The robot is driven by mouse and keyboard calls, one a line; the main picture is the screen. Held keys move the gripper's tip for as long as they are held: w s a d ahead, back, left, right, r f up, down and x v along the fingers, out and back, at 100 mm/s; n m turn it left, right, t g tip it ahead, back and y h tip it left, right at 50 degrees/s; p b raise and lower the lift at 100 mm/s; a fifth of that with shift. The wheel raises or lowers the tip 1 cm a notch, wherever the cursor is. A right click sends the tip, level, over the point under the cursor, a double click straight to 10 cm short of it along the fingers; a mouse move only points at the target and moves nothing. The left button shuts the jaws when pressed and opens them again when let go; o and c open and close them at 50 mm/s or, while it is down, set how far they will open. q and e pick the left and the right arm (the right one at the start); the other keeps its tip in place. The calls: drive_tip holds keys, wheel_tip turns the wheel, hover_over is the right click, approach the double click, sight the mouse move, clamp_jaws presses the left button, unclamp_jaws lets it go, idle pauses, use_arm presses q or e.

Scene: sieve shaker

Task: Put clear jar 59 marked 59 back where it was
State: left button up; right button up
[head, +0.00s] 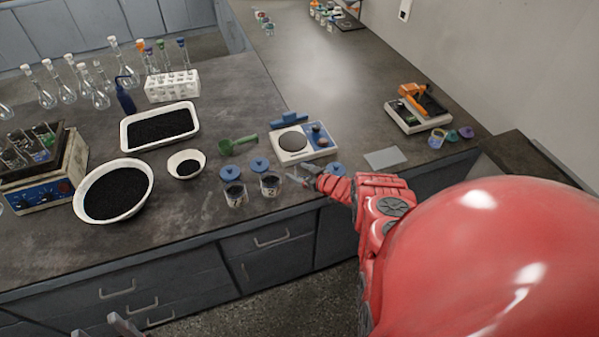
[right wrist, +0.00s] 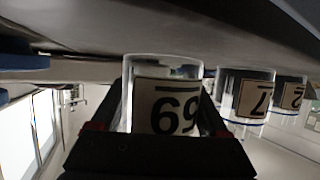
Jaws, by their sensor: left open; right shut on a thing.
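Clear jar 59 (right wrist: 167,100) is held between the fingers of my right gripper (right wrist: 160,118). In the head view my right gripper (head: 308,178) is at the bench's front edge, right of two clear jars, and hides most of jar 59. The jar's base is close to the bench top; I cannot tell whether it touches. Jar 7 (right wrist: 246,97) and jar 2 (right wrist: 291,95) stand in a row beside it. My left gripper (head: 98,327) is open and empty at the bottom left, off the bench.
Two dark-filled jars (head: 270,187) have blue lids (head: 259,164) behind them; another blue lid (head: 336,169) lies right of my gripper. A balance (head: 302,142), green scoop (head: 238,146), grey pad (head: 385,158) and white bowls (head: 112,190) are around.

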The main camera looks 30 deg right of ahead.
drive_tip(key=shift+f, duration=0.15)
drive_tip(key=o, duration=1.4)
